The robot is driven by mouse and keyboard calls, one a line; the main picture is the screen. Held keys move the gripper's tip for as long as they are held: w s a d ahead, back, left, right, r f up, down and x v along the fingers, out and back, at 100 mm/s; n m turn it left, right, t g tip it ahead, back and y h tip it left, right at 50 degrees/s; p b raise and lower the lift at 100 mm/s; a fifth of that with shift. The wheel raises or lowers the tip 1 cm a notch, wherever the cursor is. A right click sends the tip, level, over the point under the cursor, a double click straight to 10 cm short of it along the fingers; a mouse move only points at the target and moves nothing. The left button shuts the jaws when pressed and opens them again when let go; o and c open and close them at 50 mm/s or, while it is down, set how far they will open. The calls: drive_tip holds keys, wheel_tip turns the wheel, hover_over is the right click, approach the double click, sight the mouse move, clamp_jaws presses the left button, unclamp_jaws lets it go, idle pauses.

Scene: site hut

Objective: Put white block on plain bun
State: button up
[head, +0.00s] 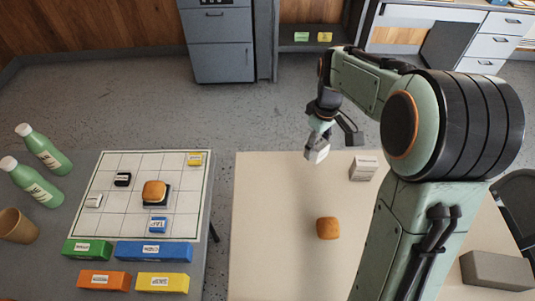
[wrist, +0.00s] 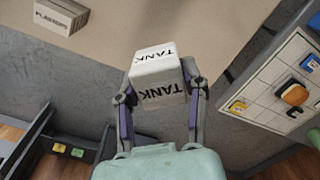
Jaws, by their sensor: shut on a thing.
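My gripper (head: 319,139) is shut on a white block (head: 317,153) and holds it in the air near the far edge of the beige table. In the wrist view, the block (wrist: 158,68) reads "TANK" on two faces and sits between both fingers of my gripper (wrist: 160,92). The plain bun (head: 328,228), round and brown, lies alone on the beige table, nearer than the block and apart from it. It is not visible in the wrist view. Another bun (head: 154,189) sits on a dark base on the grid board; it also shows in the wrist view (wrist: 294,95).
The grid board (head: 120,222) on the left grey table carries several small labelled blocks. Larger coloured blocks (head: 152,251), green bottles (head: 45,150) and a brown cup (head: 17,226) stand around it. A labelled box (head: 364,168) stands right of my gripper. The beige table (head: 275,205) is clear around the bun.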

drive_tip(key=a+r+n, duration=0.1)
drive_tip(key=a+n, duration=0.4)
drive_tip(key=a, duration=1.2)
drive_tip(key=s+a+n, duration=0.5)
drive_tip(key=s+a, duration=0.4)
drive_tip(key=a, duration=0.6)
hover_over(151, 187)
drive_tip(key=f, duration=0.9)
drive_tip(key=shift+s+d, duration=0.35)
drive_tip(key=shift+d, duration=0.05)
drive_tip(key=shift+w+a+f, duration=0.35)
drive_tip(key=shift+a+f, duration=0.05)
drive_tip(key=shift+f, duration=1.8)
